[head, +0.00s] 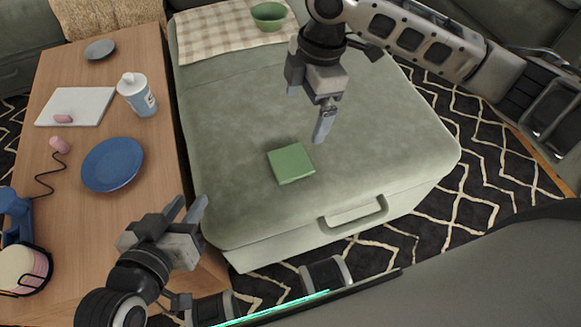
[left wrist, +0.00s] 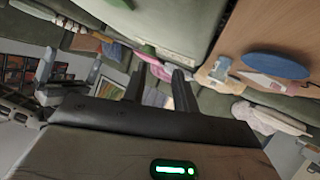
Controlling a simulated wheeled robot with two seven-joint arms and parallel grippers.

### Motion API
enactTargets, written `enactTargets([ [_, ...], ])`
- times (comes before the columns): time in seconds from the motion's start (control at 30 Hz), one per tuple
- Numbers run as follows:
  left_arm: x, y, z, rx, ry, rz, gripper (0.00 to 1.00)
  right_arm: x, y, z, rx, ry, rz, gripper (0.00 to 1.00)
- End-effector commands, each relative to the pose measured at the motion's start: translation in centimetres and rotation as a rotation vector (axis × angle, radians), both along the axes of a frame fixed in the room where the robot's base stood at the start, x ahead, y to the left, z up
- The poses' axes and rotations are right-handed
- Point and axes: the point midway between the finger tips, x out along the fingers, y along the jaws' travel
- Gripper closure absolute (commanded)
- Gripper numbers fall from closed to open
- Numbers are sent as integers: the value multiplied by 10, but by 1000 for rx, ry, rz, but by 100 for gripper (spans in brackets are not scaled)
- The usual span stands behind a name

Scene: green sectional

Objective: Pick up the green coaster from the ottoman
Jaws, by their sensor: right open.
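The green coaster (head: 291,164) is a square, lying flat on the front part of the grey-green ottoman (head: 235,130). My right gripper (head: 309,108) is open and empty above the ottoman, behind the coaster and slightly to its right, apart from it. My left gripper (head: 186,208) is open and empty by the ottoman's front left corner, left of and nearer than the coaster. Its two fingers (left wrist: 160,85) stand apart with nothing between them in the left wrist view.
A checked cloth (head: 222,35) and a green bowl (head: 269,15) lie at the ottoman's back. The wooden table (head: 105,235) on the left holds a blue plate (head: 112,164), a bottle (head: 137,95), a white board (head: 88,101) and a grey dish (head: 100,49). The ottoman around the coaster is clear.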

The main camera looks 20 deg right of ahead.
Motion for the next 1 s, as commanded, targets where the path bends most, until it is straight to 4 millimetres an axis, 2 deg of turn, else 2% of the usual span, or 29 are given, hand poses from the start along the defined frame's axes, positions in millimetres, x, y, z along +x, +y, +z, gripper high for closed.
enactTargets([
  [0.4,-1,-9,16,-93,-126,-9,71,-1,12,-85,-2,4,1,0],
  [0.67,1,-12,21,-149,-133,-8,71,-1,15,-104,-1,1,0,0],
  [0.77,1,-14,16,-175,-133,-8,71,0,18,-117,-1,2,0,0],
  [0.9,4,-18,24,-268,-153,-6,71,1,22,-140,-2,2,0,0],
  [1.0,4,-20,28,-299,-156,-8,71,1,23,-150,-1,0,0,0],
])
